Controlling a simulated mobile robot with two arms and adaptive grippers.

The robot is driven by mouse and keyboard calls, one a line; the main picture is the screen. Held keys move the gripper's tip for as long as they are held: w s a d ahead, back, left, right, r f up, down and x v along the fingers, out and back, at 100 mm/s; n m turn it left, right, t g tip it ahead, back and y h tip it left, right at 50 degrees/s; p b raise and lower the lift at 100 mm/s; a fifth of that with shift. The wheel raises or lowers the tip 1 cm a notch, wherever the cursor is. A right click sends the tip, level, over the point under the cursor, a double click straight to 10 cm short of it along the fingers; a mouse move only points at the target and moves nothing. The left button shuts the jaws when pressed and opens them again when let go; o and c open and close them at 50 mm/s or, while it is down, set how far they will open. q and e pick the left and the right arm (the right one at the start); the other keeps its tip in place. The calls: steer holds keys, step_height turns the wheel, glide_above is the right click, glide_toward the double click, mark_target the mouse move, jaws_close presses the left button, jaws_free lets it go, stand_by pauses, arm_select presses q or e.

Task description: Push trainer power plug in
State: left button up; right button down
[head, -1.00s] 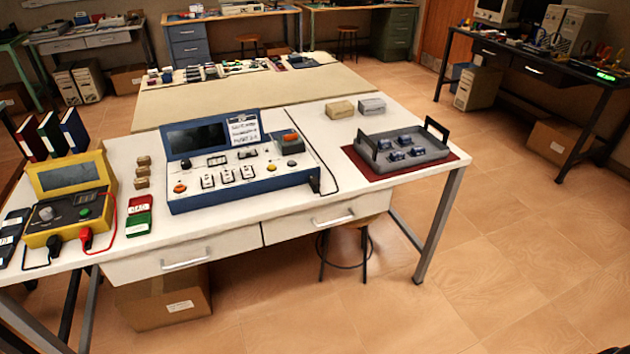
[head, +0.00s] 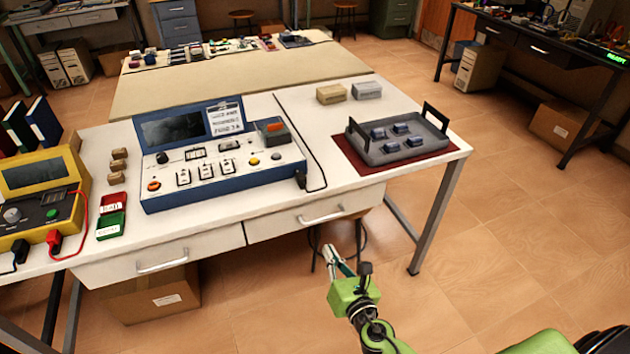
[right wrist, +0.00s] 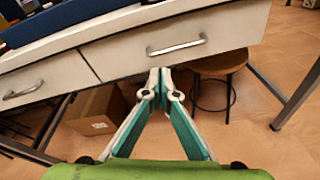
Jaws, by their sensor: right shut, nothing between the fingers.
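The blue trainer (head: 225,160) stands on the white bench, with a dark screen, a labelled card, switches and knobs. A black power plug (head: 301,180) sits at the trainer's lower right corner, with a black cord running from it across the bench. I cannot tell how deep the plug sits. My right gripper (head: 337,262) is shut and empty, in front of the bench and below the plug. In the right wrist view its fingertips (right wrist: 159,82) meet in front of the drawers; the trainer's blue edge (right wrist: 70,15) shows at top left. My left gripper is not in view.
The bench's right drawer handle (head: 321,216) sticks out near my right gripper. A grey tray (head: 425,148) with several blue parts lies on a red mat to the trainer's right. A yellow meter (head: 40,205) stands left. A stool (right wrist: 222,64) is under the bench.

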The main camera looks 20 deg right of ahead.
step_height(320, 180, up, 9)
steer(key=w+n+t, duration=0.2)
steer(key=n, duration=0.2)
glide_toward(303, 181)
steer(key=shift+y, duration=0.3)
steer(key=w, duration=0.6)
steer(key=shift+f, duration=0.35)
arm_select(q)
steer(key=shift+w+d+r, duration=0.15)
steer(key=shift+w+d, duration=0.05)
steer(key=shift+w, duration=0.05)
arm_select(e)
steer(key=shift+w, duration=0.55)
steer(key=shift+w+b, duration=0.35)
steer(key=shift+w, duration=1)
steer(key=shift+s+r, duration=0.1)
steer(key=shift+r, duration=0.1)
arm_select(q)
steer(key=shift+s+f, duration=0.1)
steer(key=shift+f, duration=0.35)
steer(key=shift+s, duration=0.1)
